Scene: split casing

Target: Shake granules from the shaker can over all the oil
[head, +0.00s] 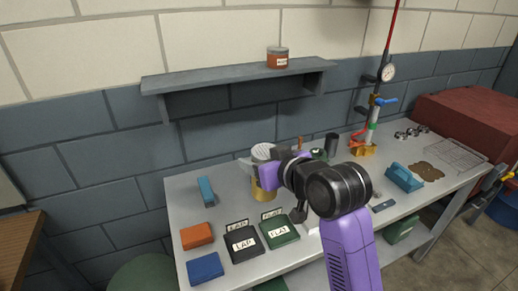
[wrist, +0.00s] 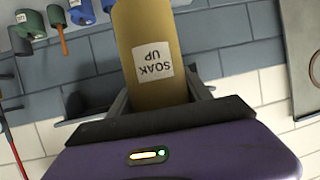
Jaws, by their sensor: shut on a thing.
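The shaker can (head: 263,190) is yellow with a pale lid and stands upright in the head view, over the back middle of the bench. Its label reads "SOAK UP" in the wrist view (wrist: 154,62). My gripper (head: 258,168) is shut on the can, with a finger on each side of it. I cannot tell whether the can's base touches the bench. The oil (head: 427,171) is a brown patch on the right part of the bench, well to the right of the can. My arm hides part of the bench between them.
A gauge stand (head: 365,145) rises behind. Black (head: 243,245) and green (head: 280,232) boxes sit in front of the can. A shelf (head: 230,77) hangs above.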

